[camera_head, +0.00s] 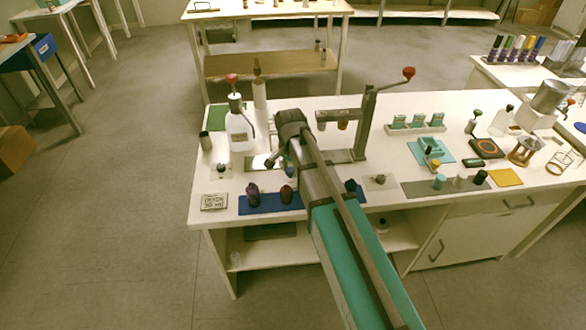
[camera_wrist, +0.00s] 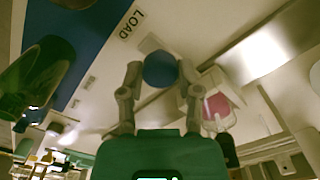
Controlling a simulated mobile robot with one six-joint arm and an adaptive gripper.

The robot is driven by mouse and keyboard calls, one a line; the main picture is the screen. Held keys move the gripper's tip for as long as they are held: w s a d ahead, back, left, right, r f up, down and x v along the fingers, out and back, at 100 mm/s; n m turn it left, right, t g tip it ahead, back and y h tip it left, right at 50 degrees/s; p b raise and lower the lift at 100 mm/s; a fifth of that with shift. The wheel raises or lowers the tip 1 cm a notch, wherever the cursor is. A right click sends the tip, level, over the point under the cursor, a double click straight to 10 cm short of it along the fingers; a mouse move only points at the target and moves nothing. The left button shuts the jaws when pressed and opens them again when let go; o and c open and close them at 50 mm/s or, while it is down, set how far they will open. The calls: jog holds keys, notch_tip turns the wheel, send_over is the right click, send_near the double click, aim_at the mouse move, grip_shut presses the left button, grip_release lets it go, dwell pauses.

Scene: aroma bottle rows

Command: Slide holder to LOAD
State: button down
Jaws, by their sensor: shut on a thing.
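My gripper (camera_head: 272,163) is at the left end of a metal rail (camera_head: 338,156) on the white table. In the wrist view, the fingers of my gripper (camera_wrist: 160,78) stand on either side of a round blue knob (camera_wrist: 159,68) and are shut on it. I take the knob to be the holder's handle; the holder's body is mostly hidden by my gripper. The printed word LOAD (camera_wrist: 131,25) lies just beyond the knob. A bottle with pink contents (camera_wrist: 216,104) is right of the fingers; I cannot tell whether it sits in the holder.
Dark bottles (camera_head: 253,195) stand on a blue mat (camera_head: 270,208) near the front edge. A press with a red-knobbed lever (camera_head: 369,115) rises at the rail's right end. A sign (camera_head: 214,202) lies at front left.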

jog(key=shift+w, duration=0.1)
jog(key=shift+c, duration=1.5)
grip_release()
jog(key=shift+d, duration=0.1)
jog(key=shift+r, duration=0.1)
